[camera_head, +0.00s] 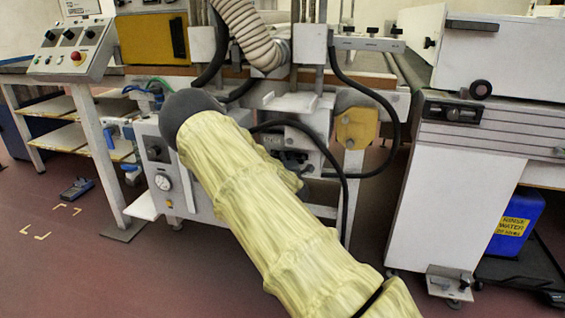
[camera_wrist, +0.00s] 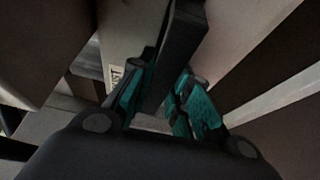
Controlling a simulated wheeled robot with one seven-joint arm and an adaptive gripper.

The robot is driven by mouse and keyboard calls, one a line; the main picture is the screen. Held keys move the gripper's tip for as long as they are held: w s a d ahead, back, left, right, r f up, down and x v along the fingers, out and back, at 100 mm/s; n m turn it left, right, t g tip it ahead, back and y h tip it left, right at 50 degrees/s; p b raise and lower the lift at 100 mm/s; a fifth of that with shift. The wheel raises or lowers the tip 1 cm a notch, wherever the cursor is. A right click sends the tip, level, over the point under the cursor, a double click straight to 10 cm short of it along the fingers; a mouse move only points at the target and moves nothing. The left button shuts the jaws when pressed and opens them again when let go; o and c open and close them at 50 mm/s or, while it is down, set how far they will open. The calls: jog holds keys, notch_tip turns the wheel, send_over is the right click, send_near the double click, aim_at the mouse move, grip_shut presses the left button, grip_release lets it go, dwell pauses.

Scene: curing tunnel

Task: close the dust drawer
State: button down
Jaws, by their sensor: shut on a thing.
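In the wrist view my gripper (camera_wrist: 165,95), with teal finger pads, is shut on a dark bar-shaped handle (camera_wrist: 181,40). The handle stands out in front of a pale panel (camera_wrist: 125,35), which looks like the dust drawer front. A small printed label (camera_wrist: 116,78) shows partly beside the left finger; I cannot read it. How far the drawer stands out I cannot tell. In the head view my yellow-sleeved arm covers the drawer area, and the gripper is hidden.
Black hoses (camera_head: 347,200) loop close to my arm. A white cabinet (camera_head: 455,190) stands at right, with a blue container (camera_head: 513,225) beyond. Floor at lower left is mostly free.

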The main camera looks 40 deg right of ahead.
jog(key=shift+d+r, duration=0.1)
jog(key=shift+d, duration=0.1)
jog(key=c, duration=1.3)
grip_release()
jog(key=shift+w, duration=0.1)
jog(key=shift+s+a, duration=0.3)
jog(key=shift+s, duration=0.05)
jog(key=v, duration=1.1)
jog(key=shift+s, duration=0.1)
jog(key=shift+d+f, duration=0.1)
jog(key=shift+f, duration=0.1)
